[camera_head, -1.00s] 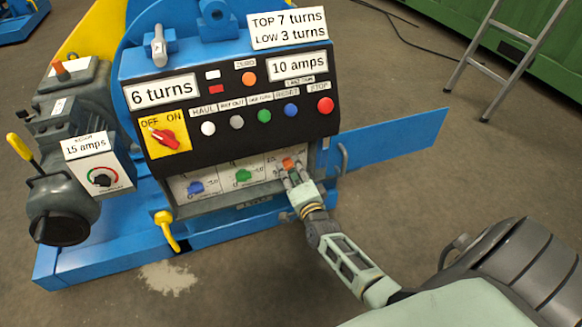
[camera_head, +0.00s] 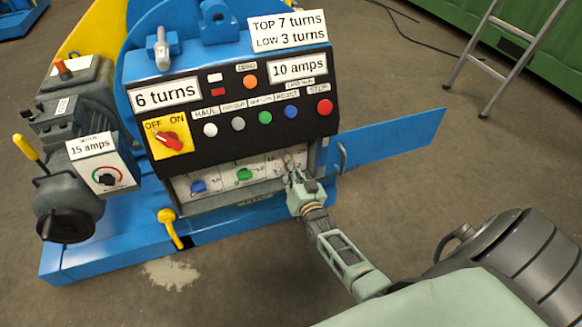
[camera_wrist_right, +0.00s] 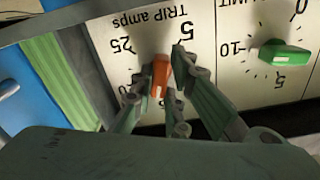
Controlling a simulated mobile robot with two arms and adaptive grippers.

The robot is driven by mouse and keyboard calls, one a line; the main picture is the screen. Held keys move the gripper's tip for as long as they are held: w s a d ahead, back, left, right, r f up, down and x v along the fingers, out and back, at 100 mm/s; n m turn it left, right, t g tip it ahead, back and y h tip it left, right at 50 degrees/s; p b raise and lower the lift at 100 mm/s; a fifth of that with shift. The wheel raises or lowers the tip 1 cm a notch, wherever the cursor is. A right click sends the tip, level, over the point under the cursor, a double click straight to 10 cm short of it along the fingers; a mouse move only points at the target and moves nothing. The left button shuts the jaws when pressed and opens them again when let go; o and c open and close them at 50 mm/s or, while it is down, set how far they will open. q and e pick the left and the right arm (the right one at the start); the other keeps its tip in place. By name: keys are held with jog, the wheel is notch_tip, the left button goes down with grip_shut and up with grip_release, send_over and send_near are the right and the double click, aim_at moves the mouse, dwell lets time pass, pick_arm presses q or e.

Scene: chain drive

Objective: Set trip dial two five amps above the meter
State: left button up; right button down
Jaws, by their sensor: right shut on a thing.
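The trip dial is an orange knob (camera_wrist_right: 160,72) on a white plate marked TRIP amps, upside down in the right wrist view. Numbers 25 and 5 show on either side of it. My right gripper (camera_wrist_right: 158,80) is shut on the knob, its fingers on both sides. In the head view my right gripper (camera_head: 291,168) is at the right end of the lower panel and mostly hides the knob. I cannot tell exactly where the knob points. The meter display (camera_head: 298,67) reads 10 amps. My left gripper is not in view.
A green knob (camera_head: 244,175) and a blue knob (camera_head: 198,187) sit left of my gripper. Several push buttons and a red OFF/ON switch (camera_head: 169,140) are above. A dial box (camera_head: 104,168) labelled 15 amps stands at left. A blue plate (camera_head: 392,140) sticks out at right.

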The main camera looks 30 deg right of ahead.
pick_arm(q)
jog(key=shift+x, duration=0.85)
pick_arm(e)
jog(key=shift+f+n, duration=0.1)
jog(key=shift+n, duration=1.6)
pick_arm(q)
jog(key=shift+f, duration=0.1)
pick_arm(e)
jog(key=c, duration=1.7)
grip_release()
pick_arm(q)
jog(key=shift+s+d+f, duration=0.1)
pick_arm(e)
jog(key=shift+s, duration=0.1)
jog(key=v, duration=1.2)
jog(key=shift+a, duration=0.1)
